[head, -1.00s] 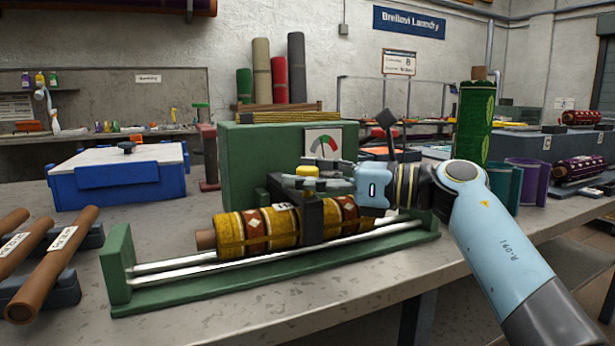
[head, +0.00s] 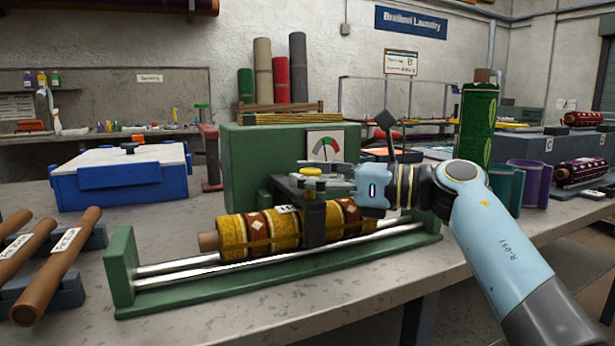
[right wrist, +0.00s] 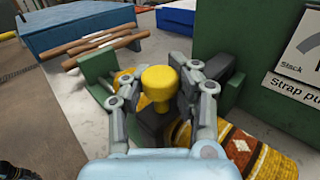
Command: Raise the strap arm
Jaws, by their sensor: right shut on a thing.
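The strap arm (head: 313,222) is a dark grey bar lying across the patterned yellow and brown rug roll (head: 257,232). A yellow knob (head: 311,171) stands at its top; in the right wrist view the knob (right wrist: 158,84) is upright between the two fingers. My right gripper (head: 318,182) comes in from the right and is shut on the knob. The fingers hide part of the knob and the arm's top. The strap arm looks down against the roll; I see no clear gap. My left gripper is not in view.
The roll lies on metal rails in a green frame (head: 120,268). A green box with a gauge (head: 326,146) stands close behind. A blue case (head: 120,181) and brown rolls (head: 58,262) are left. The bench front is clear.

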